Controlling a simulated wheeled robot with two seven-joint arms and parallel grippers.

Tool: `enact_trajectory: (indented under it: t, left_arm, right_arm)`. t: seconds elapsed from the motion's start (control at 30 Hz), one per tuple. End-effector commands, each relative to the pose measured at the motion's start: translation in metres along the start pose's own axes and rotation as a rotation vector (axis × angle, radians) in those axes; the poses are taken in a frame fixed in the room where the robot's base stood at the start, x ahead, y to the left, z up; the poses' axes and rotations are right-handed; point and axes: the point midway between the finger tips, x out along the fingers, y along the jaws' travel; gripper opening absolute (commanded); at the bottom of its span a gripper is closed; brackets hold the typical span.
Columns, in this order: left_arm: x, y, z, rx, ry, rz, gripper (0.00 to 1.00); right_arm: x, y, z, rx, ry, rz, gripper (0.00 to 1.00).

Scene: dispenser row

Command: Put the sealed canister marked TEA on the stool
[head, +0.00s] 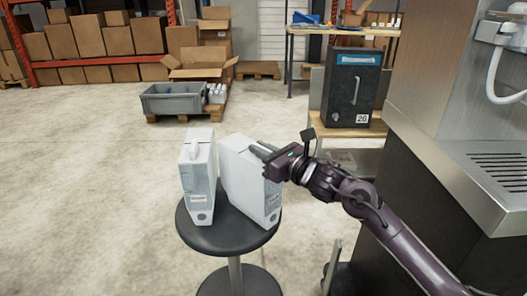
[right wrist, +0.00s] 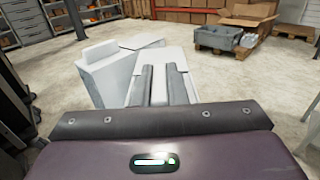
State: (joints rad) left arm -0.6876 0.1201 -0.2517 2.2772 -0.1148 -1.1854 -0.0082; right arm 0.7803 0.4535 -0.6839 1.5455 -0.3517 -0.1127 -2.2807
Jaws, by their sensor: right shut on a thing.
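Two white box-shaped containers stand upright side by side on the round black stool (head: 207,239): a narrower left one (head: 198,180) and a wider right one (head: 247,188). Both carry small printed labels that are too small to read, so I cannot tell which is marked TEA. My right gripper (head: 262,153) is shut on the top of the right container, coming in from the right. In the right wrist view its two fingers (right wrist: 160,86) lie close together over a white top (right wrist: 188,60). My left gripper is not in view.
A steel counter with a drip grille (head: 500,168) stands close on the right. A black cabinet marked 26 (head: 352,92) stands behind my arm. A grey crate (head: 172,100) and open carton (head: 203,66) sit at the back. Floor left of the stool is clear.

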Motion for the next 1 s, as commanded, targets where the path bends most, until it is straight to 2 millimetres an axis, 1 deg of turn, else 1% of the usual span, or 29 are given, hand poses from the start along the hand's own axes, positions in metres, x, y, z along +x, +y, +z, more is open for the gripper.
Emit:
enact_trajectory:
  t: [0.07,0.2,0.23,0.37,0.4,0.63,0.77,0.87,1.0]
  left_arm:
    - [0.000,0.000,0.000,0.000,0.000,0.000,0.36]
    - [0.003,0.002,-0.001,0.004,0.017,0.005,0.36]
    - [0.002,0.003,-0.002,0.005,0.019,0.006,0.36]
    - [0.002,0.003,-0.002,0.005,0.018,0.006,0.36]
    - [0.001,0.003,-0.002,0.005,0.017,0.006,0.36]
    - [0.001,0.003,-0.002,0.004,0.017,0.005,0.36]
    - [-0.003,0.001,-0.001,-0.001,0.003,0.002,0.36]
    - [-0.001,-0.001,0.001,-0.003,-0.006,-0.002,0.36]
    - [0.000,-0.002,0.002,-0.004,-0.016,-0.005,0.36]
  right_arm:
    - [0.000,0.000,0.002,-0.001,-0.004,0.000,0.00]
    - [0.000,0.000,-0.002,-0.001,-0.004,0.000,0.00]
    - [0.000,0.000,-0.003,-0.001,0.000,0.000,0.15]
    - [0.000,0.000,-0.002,0.000,0.000,0.000,0.32]
    - [0.000,0.000,-0.002,0.000,0.000,0.000,0.34]
    - [0.000,0.000,-0.002,0.000,0.000,0.000,0.34]
    - [-0.002,-0.001,0.002,0.000,0.001,-0.001,0.34]
    - [-0.017,-0.002,0.000,-0.002,0.002,-0.002,0.34]
    - [-0.048,-0.002,-0.001,-0.003,0.003,-0.003,0.34]
